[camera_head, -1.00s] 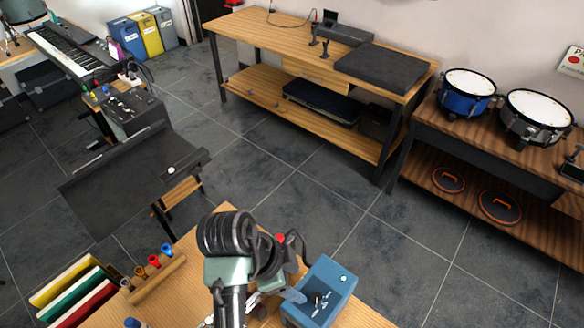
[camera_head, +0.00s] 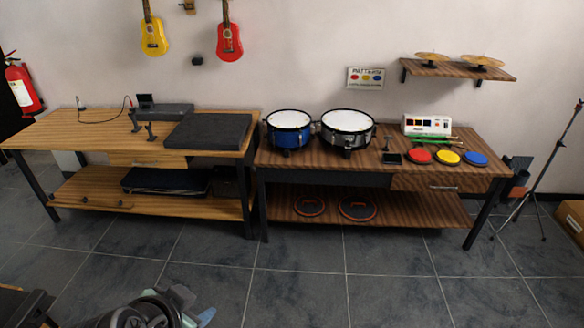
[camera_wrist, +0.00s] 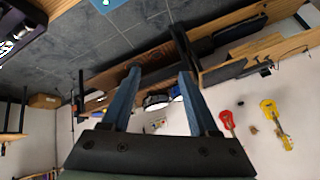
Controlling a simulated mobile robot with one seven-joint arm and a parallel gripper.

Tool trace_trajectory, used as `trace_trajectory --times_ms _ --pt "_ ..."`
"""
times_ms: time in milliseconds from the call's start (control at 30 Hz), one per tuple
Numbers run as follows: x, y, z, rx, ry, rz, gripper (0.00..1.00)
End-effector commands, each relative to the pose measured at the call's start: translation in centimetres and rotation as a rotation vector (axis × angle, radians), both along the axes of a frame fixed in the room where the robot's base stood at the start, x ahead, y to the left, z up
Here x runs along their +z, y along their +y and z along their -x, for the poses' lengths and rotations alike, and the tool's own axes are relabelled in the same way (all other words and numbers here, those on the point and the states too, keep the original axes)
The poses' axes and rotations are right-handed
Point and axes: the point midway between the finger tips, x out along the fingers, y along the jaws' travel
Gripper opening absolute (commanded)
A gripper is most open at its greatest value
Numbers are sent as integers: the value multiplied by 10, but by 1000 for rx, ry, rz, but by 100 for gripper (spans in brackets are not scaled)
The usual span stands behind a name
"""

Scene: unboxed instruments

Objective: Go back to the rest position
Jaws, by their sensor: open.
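My gripper shows in the wrist view (camera_wrist: 155,90), with its two blue fingers spread apart and nothing between them. The wrist picture is upside down, with the floor at the top and the wall below. In the head view, part of my arm (camera_head: 150,312) shows at the bottom edge, left of the middle. The gripper's fingers cannot be made out clearly there. The arm stands clear of both workbenches.
A light wooden bench (camera_head: 70,128) stands at the left against the wall. A stand (camera_head: 530,185) is at the right. The tiled floor (camera_head: 330,275) in front is clear.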

Motion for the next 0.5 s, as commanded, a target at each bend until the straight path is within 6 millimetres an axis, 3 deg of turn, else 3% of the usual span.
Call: trace_trajectory --times_ms 33,100,233,367,500 --pt "34 -7 -24 40 -123 -23 61" --pt "81 -16 -48 98 -288 -29 61" --pt "175 -43 -74 167 -601 13 61" --pt "268 -79 -73 188 -912 113 61" --pt "361 -120 -43 161 -1228 274 61"
